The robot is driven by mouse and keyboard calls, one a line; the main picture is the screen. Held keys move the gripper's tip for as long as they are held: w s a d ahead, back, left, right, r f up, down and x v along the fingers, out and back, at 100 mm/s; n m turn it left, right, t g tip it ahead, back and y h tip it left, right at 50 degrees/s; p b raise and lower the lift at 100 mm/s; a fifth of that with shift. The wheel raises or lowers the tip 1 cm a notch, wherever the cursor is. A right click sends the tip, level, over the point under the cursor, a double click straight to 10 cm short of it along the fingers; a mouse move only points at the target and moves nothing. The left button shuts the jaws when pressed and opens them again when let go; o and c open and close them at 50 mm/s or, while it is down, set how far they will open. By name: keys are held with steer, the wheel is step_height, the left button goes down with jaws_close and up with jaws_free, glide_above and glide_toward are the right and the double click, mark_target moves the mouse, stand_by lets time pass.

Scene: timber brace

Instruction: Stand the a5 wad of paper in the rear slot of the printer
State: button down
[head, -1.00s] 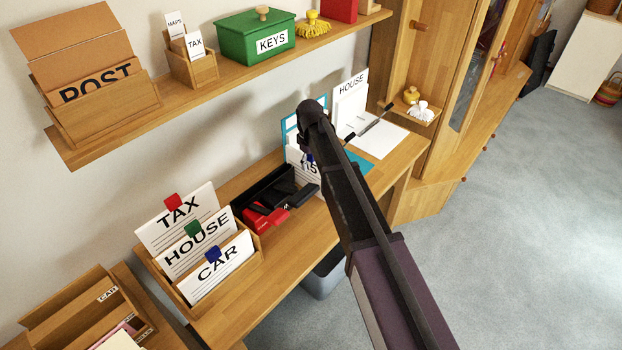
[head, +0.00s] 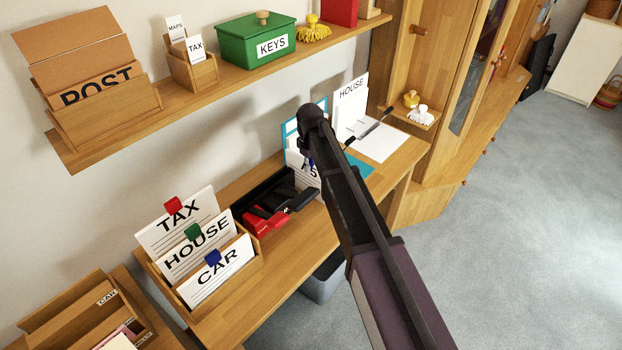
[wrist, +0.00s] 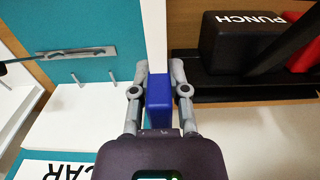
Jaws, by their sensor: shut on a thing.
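My gripper (wrist: 158,92) is shut on a small blue block (wrist: 158,100), which looks like a clip, in the wrist view. A narrow white edge (wrist: 156,35) runs on beyond it, seen nearly edge-on. In the head view a white lettered wad (head: 306,170), with lettering like "A5", hangs below the dark end of my arm, upright above the desk. My arm hides part of it. I cannot make out for sure which thing is the printer or its rear slot.
A teal folder-like thing (wrist: 80,75) with metal fittings lies beside the wad. A black tray (head: 262,190) with a punch (wrist: 245,40) is on the other side. A rack of lettered papers (head: 250,280) stands nearer. A white HOUSE wad (head: 351,95) stands behind. The shelf (head: 200,95) runs above.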

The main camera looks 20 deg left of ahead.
steer(key=shift+r, duration=0.2)
step_height(320, 180, up, 18)
steer(key=p, duration=1.8)
steer(key=shift+f, duration=0.35)
steer(key=shift+f+b, duration=1.05)
steer(key=shift+b, duration=0.15)
steer(key=shift+r, duration=0.15)
steer(key=shift+r+p, duration=2.35)
steer(key=shift+p, duration=0.2)
